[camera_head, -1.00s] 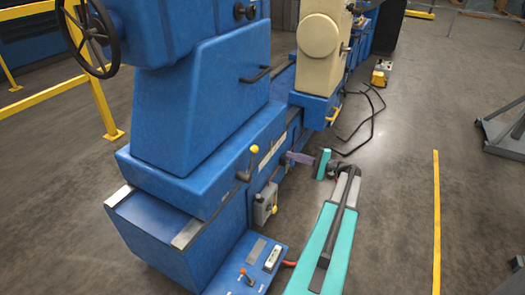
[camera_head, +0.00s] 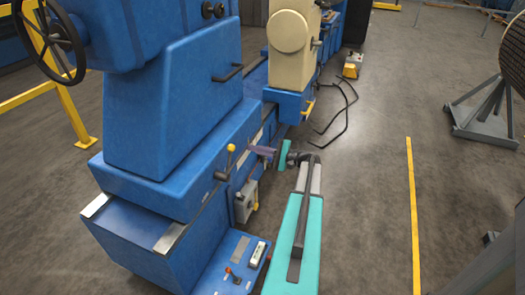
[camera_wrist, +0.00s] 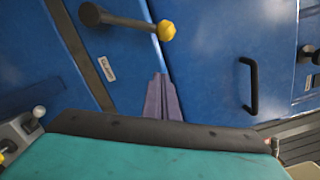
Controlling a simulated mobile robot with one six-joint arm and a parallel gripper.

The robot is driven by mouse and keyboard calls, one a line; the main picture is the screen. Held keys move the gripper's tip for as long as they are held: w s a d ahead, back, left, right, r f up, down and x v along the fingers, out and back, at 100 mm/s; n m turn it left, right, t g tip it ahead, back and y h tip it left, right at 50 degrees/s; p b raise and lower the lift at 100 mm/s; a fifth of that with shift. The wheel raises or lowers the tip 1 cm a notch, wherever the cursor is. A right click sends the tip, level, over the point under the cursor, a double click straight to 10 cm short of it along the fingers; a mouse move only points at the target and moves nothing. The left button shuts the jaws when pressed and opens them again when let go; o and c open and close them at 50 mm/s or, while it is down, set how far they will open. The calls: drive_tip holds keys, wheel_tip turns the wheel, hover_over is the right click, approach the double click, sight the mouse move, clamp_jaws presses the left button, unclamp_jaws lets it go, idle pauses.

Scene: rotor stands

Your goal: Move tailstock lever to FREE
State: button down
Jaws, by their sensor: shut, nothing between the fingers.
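The tailstock lever is a dark arm with a yellow knob (camera_head: 231,148) on the side of the blue tailstock (camera_head: 170,120). In the head view its knob stands up above its hub. In the wrist view the lever (camera_wrist: 125,20) runs from its dark hub at upper left to the yellow knob at upper middle. My gripper (camera_head: 256,150) has purple fingers and is shut and empty. It is just right of the knob in the head view. In the wrist view the fingers (camera_wrist: 162,80) point up toward the knob, apart from it. A small label (camera_wrist: 106,68) sits below the lever, too blurred to read.
A dark handle (camera_wrist: 251,87) is right of the fingers in the wrist view. A grey box (camera_head: 246,200) and a control panel (camera_head: 240,262) are low on the machine. Black cables (camera_head: 340,105) lie on the floor. Open floor lies right, with a yellow line (camera_head: 413,215).

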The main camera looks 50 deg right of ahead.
drive_tip(key=w+a, duration=0.1)
drive_tip(key=a+r, duration=0.1)
drive_tip(key=a, duration=0.1)
drive_tip(key=w+a, duration=0.1)
drive_tip(key=shift+w+a+r+p, duration=0.35)
drive_tip(key=shift+a+r+p, duration=0.05)
drive_tip(key=shift+a, duration=0.1)
idle(0.4)
